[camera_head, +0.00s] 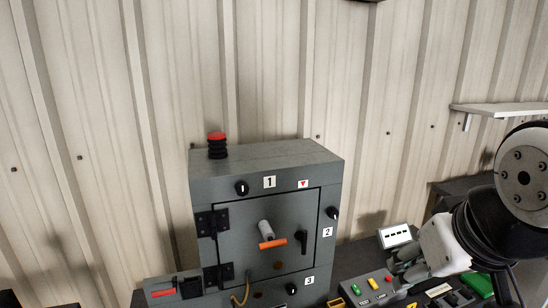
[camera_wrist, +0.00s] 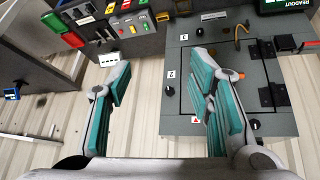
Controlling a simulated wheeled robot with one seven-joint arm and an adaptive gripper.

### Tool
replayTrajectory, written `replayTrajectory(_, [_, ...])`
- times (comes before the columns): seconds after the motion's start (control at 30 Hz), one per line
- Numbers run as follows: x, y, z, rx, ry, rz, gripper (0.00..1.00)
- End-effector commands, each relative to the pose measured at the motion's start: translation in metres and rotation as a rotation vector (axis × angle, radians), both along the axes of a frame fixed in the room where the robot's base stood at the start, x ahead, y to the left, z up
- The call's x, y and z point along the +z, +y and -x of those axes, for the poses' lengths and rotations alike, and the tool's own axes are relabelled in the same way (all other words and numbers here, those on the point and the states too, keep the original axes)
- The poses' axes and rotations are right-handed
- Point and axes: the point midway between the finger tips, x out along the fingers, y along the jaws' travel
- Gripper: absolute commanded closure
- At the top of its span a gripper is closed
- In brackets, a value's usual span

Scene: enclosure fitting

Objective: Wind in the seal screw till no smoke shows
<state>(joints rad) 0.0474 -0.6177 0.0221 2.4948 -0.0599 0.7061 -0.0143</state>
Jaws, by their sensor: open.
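The grey enclosure (camera_head: 265,158) stands against the wall, its door (camera_head: 250,215) closed. Black knobs sit by label 1 (camera_head: 242,188), label 2 (camera_head: 333,213) and label 3 (camera_head: 292,289); which is the seal screw I cannot tell. I see no clear smoke. A white cylinder with an orange bar (camera_head: 271,243) sticks out of the door beside a black handle (camera_head: 301,241). My gripper (camera_head: 402,264) is right of the enclosure. In the wrist view my gripper (camera_wrist: 162,62) is open and empty; its right finger overlaps the enclosure (camera_wrist: 185,125) and hides part of it.
A panel with coloured buttons (camera_head: 372,284) and a small white box (camera_head: 395,236) stand right of the enclosure. A red-topped black stack (camera_head: 217,145) sits on top of it. A yellow cable (camera_head: 241,298) hangs below the door. A shelf (camera_head: 505,108) is at right.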

Motion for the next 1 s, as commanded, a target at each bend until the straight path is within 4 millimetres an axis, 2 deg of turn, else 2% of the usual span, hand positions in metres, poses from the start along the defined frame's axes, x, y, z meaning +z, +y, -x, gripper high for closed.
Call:
replayTrajectory(0.03, [0.003,0.005,0.016,-0.002,0.015,-0.022,0.53])
replayTrajectory(0.1, [0.003,0.01,0.033,-0.003,0.043,-0.046,0.53])
replayTrajectory(0.2, [0.003,0.014,0.049,-0.004,0.069,-0.068,0.53])
replayTrajectory(0.5, [0.002,0.016,0.055,-0.004,0.083,-0.075,0.53])
replayTrajectory(0.7, [0.002,0.015,0.055,-0.004,0.082,-0.075,0.98])
replayTrajectory(1.0, [0.002,0.015,0.054,-0.005,0.082,-0.074,1.0])
